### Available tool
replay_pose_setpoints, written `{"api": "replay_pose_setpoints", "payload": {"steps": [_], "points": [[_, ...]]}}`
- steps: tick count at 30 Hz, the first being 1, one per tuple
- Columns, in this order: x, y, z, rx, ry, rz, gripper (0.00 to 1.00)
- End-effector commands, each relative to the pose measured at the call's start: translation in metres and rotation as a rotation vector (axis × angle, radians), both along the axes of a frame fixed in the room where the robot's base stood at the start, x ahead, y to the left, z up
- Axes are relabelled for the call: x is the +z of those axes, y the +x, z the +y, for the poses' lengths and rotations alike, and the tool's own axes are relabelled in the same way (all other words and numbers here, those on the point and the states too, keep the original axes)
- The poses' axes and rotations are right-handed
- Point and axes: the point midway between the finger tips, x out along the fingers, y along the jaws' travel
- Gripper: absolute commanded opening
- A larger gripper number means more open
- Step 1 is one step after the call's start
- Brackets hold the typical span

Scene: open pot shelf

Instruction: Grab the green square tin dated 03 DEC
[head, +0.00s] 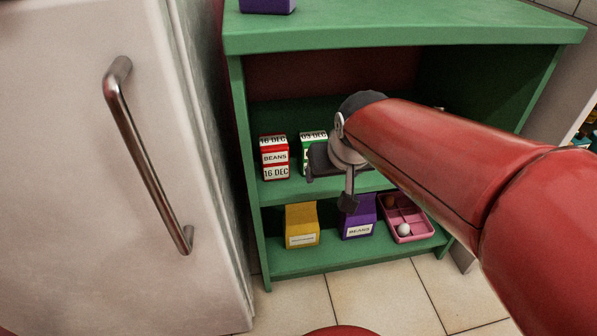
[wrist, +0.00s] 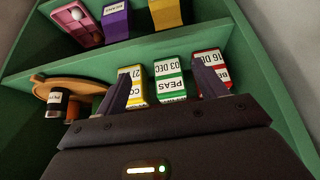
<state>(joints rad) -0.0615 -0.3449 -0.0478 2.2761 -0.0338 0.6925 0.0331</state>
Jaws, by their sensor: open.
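The green and white square tin (head: 311,141) reads 03 DEC and stands on the middle shelf, partly hidden by my gripper in the head view. In the wrist view the same tin (wrist: 170,82) shows PEAS and 03 DEC. My gripper (wrist: 162,72) is open, its two dark fingers pointing toward the shelf. The green tin appears between the fingers, with no visible grip on it. A yellow tin (wrist: 136,88), label starting 27, also appears between them, close to the left finger.
A red BEANS tin dated 16 DEC (head: 275,158) stands left of the green tin; in the wrist view it (wrist: 211,60) is partly behind the right finger. A round wooden tray (wrist: 60,84) holds small jars. Below are yellow (head: 301,225) and purple (head: 358,220) cartons and a pink tray (head: 388,203).

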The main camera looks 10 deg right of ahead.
Motion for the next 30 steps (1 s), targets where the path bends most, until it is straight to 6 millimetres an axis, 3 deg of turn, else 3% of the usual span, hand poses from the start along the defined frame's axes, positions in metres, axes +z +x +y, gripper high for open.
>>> {"api": "replay_pose_setpoints", "payload": {"steps": [1, 7, 18, 27, 30], "points": [[-0.009, 0.006, 0.000, 0.000, 0.000, -0.002, 0.71], [-0.009, 0.031, 0.000, 0.000, -0.001, -0.001, 0.71], [-0.009, 0.105, 0.000, 0.000, -0.001, -0.002, 0.71], [-0.009, 0.130, 0.000, 0.000, -0.001, -0.002, 0.71], [-0.026, 0.138, 0.000, 0.000, -0.001, 0.001, 0.71]]}}
